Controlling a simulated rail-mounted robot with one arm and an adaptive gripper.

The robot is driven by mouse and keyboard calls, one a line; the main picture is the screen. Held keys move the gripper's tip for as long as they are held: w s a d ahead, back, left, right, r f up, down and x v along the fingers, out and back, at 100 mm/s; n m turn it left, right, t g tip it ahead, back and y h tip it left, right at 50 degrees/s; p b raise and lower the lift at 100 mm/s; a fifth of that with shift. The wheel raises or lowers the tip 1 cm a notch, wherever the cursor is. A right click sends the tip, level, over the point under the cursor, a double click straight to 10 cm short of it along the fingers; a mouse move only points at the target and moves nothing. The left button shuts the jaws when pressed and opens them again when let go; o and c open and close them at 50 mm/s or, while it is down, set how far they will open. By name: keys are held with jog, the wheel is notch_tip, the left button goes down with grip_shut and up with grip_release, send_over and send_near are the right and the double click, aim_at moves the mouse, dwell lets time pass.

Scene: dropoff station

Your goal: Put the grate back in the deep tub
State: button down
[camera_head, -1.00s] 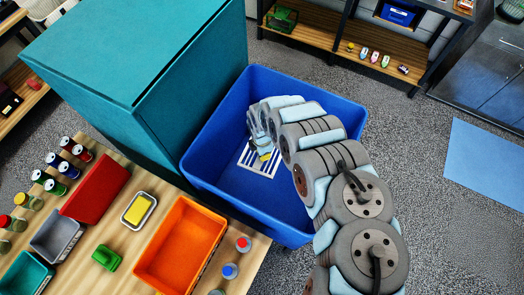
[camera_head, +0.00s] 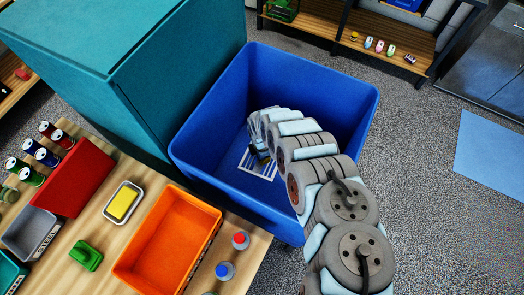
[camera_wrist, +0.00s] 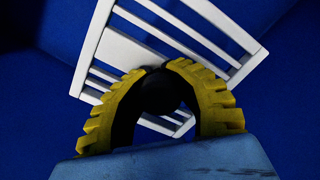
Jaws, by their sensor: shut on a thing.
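The deep tub (camera_head: 205,112) is a large blue open bin on the floor in the head view. The grate (camera_head: 248,168) is a white slatted panel low inside the tub; in the wrist view the grate (camera_wrist: 192,28) spans the upper middle, with blue tub surfaces around it. In the head view my gripper (camera_head: 260,157) is small and partly hidden by my arm, which reaches into the tub from the right. I cannot tell whether the grate touches the tub floor.
A teal cabinet (camera_head: 150,65) stands against the tub's left side. A wooden table at the lower left holds an orange bin (camera_head: 165,245), a red bin (camera_head: 78,178), a yellow sponge in a tray (camera_head: 122,203) and cans. Free floor lies to the right, with a blue mat (camera_head: 490,160).

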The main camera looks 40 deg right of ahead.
notch_tip(320, 180, down, 16)
jog(key=b, duration=1.2)
jog(key=shift+r, duration=0.15)
jog(key=shift+f+b, duration=2.55)
jog(key=shift+f, duration=0.15)
jog(key=shift+c, duration=0.3)
grip_release()
jog(key=shift+r, duration=0.15)
notch_tip(320, 180, up, 16)
jog(key=p, duration=1.4)
notch_tip(320, 180, up, 16)
jog(key=p, duration=1.4)
